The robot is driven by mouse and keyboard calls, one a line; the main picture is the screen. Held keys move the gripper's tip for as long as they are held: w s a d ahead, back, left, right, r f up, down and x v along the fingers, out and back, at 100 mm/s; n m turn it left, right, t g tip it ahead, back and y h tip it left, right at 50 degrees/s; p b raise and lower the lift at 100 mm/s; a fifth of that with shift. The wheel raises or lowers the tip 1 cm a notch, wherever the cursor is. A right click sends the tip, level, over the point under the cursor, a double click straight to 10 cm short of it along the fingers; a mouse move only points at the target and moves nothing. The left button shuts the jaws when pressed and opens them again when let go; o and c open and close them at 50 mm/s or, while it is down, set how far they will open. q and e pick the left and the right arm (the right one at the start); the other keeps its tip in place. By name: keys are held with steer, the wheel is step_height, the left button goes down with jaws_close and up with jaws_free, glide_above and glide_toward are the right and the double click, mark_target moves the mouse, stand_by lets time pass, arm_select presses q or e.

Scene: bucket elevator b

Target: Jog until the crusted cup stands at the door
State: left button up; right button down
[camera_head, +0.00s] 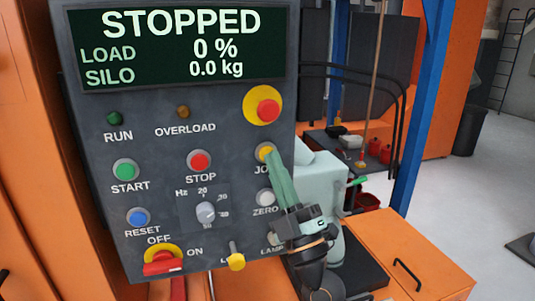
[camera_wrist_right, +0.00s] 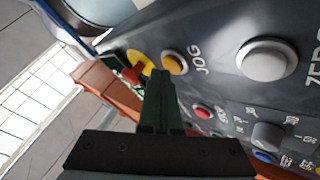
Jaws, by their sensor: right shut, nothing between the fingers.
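The yellow JOG button (camera_head: 264,151) sits on the grey control panel (camera_head: 240,135); it also shows in the right wrist view (camera_wrist_right: 175,62). My right gripper (camera_head: 272,161) is shut and empty, its green fingers pointing up at the JOG button. In the right wrist view its fingertips (camera_wrist_right: 160,76) are close beside the button; I cannot tell whether they touch it. The display (camera_head: 185,45) reads STOPPED, LOAD 0 %, SILO 0.0 kg. The crusted cup and the door opening are not visible. My left gripper is out of view.
A red emergency button (camera_head: 267,109) on a yellow base sits just above JOG. The white ZERO button (camera_head: 265,198) is below, and the red STOP button (camera_head: 199,160) is to the left. An orange box with a black handle (camera_head: 407,273) stands at lower right.

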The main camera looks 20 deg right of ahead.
steer(key=shift+w, duration=0.4)
stand_by(0.4)
steer(key=shift+s, duration=0.1)
steer(key=shift+s+p, duration=0.55)
steer(key=shift+s, duration=0.15)
steer(key=s+p, duration=0.2)
steer(key=s, duration=0.3)
steer(key=shift+d, duration=0.1)
stand_by(0.4)
steer(key=shift+f, duration=0.1)
